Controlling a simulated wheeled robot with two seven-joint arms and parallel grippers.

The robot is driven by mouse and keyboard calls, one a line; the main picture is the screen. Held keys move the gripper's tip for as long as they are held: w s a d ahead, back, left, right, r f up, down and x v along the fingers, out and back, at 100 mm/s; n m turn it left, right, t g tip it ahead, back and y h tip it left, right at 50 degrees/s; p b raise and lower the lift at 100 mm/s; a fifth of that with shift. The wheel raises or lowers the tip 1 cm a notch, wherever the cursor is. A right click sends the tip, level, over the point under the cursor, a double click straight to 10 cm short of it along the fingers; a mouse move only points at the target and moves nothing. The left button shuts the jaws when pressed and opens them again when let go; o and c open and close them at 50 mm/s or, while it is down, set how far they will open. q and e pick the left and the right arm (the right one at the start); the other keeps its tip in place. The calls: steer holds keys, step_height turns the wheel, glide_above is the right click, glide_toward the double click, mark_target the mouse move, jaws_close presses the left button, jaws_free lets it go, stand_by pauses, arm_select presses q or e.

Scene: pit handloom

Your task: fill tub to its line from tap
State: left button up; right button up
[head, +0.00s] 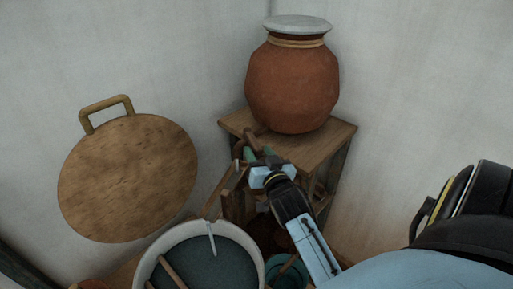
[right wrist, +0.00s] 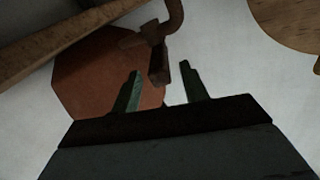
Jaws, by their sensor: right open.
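A brown tap (head: 252,138) juts from the lower front of the lidded clay pot (head: 292,85). My right gripper (head: 258,157) is open right by the tap. In the right wrist view the tap's short dark lower part (right wrist: 158,66) shows between the two spread fingers (right wrist: 160,78), and I cannot tell whether they touch it. A wide pale-rimmed tub (head: 256,249) with a dark teal inside stands below and to the left, cut off by the picture's bottom edge. I cannot make out a fill line in it. My left gripper is out of view.
The pot stands on a wooden stand (head: 333,130) in the wall corner. A round wooden board with a handle (head: 128,180) is against the left wall. A small teal bucket (head: 290,275) is below my right arm. Thin sticks cross the tub's rim.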

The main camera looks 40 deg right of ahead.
mark_target(253, 141)
steer(key=shift+x, duration=1.45)
jaws_close()
